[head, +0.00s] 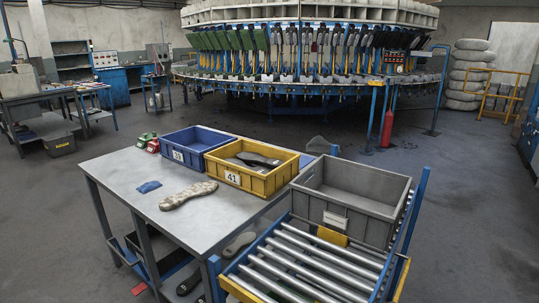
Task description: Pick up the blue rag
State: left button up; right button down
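The blue rag (149,187) lies flat and slightly crumpled on the grey work table (120,175), toward its left side. A pale shoe sole (188,195) lies on the table to the right of the rag and nearer to me. Neither of my grippers shows in the head view, so nothing touches the rag. The rag is in plain sight, with nothing covering it.
A blue crate (187,137) marked 39 and a yellow crate (262,186) marked 41 with soles stand along the table's back. Small green and red items (147,142) stand beside the blue crate.

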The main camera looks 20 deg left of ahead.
aim_at(147, 186)
jog(key=j+u, duration=0.15)
jog(key=u, duration=1.25)
